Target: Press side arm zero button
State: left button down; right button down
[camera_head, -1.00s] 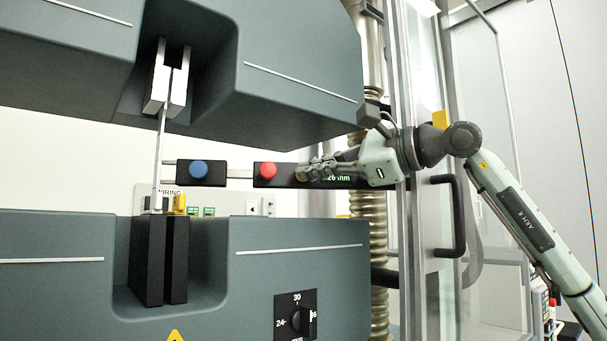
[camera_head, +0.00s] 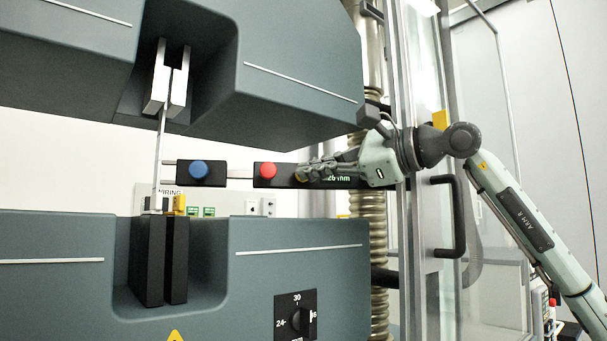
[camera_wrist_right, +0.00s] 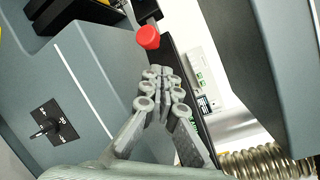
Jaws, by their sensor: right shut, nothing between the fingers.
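The black side arm (camera_head: 233,182) runs level between the upper and lower machine blocks. It carries a blue button (camera_head: 199,169) and a red button (camera_head: 268,170). Which one is the zero button cannot be read. My right gripper (camera_head: 303,174) is shut and empty, its fingertips over the bar just right of the red button. Contact with the bar cannot be told. My left gripper is not in view.
A thin upright specimen (camera_head: 159,155) stands between the upper grips (camera_head: 166,90) and lower grips (camera_head: 160,260). A ribbed column (camera_head: 368,245) is behind my right gripper. A glass door with a black handle (camera_head: 456,215) stands close by my right arm. A dial (camera_head: 297,318) is on the lower block.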

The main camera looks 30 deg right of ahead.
jog(key=shift+w+d+r+p, duration=0.1)
jog(key=shift+w+d+p, duration=0.1)
jog(key=shift+w, duration=0.2)
jog(key=shift+w+d+r+p, duration=0.1)
jog(key=shift+w+p, duration=0.1)
jog(key=shift+w, duration=0.2)
dwell(1.4)
jog(key=shift+f, duration=0.1)
jog(key=shift+s+f+b, duration=0.2)
jog(key=shift+f+b, duration=0.2)
jog(key=shift+b, duration=0.1)
jog(key=shift+s, duration=0.15)
jog(key=shift+s+a+b, duration=0.1)
jog(key=shift+s+a, duration=0.1)
jog(key=shift+s, duration=0.55)
jog(key=shift+s+a+b, duration=0.1)
jog(key=shift+s+a, duration=0.15)
jog(key=shift+s, duration=0.5)
jog(key=shift+s+a+b, duration=0.1)
jog(key=shift+s+a, duration=0.1)
jog(key=shift+s, duration=0.55)
jog(key=shift+a, duration=0.1)
